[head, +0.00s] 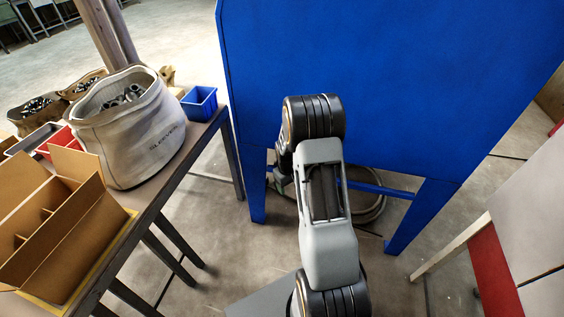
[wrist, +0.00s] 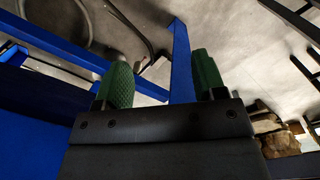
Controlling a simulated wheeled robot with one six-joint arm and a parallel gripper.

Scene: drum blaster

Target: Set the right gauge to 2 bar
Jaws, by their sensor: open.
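No gauge shows in either view. A large blue cabinet (head: 390,80) on legs stands ahead of me, and only its plain flat panel and legs are visible in the head view. My gripper (wrist: 162,66) shows in the wrist view with its two green fingers spread apart and nothing between them. A blue leg (wrist: 181,65) and grey floor lie beyond the fingers.
A table (head: 150,215) on the left carries a white fabric bag (head: 135,150), a cardboard box (head: 75,235) and a small blue bin (head: 199,103). A hose (head: 372,208) lies under the cabinet. A red and grey structure (head: 495,265) stands at right. Floor between is clear.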

